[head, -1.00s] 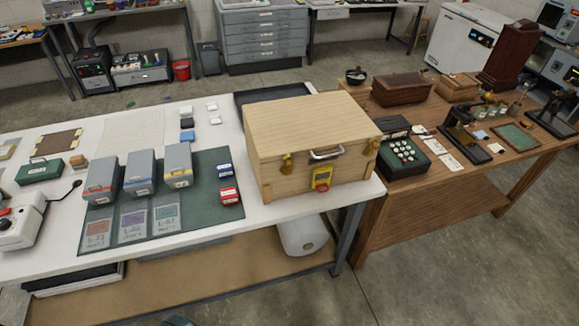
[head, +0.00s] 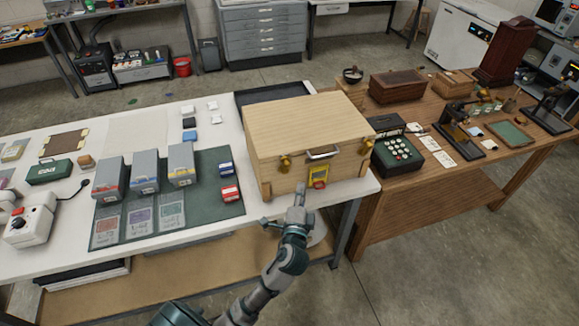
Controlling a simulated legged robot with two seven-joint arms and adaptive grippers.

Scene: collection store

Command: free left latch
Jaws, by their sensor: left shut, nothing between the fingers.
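A pale wooden chest (head: 307,128) stands closed on the white table, its front facing me. Its brass left latch (head: 284,163) is on the left of the front, below the lid line. A matching right latch (head: 367,146) and a metal handle (head: 322,154) are on the same face. A yellow and red tag or lock (head: 319,177) hangs below the handle. My left gripper (head: 300,190) is shut and empty, in front of the chest's lower front, below and right of the left latch. I cannot tell whether it touches the chest. My right gripper is out of view.
Red and blue small boxes (head: 230,193) and grey boxes (head: 145,171) sit on a green mat (head: 208,208) to the left. A wooden table (head: 445,190) with a green keyed machine (head: 398,153) adjoins on the right. White table surface between mat and chest is clear.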

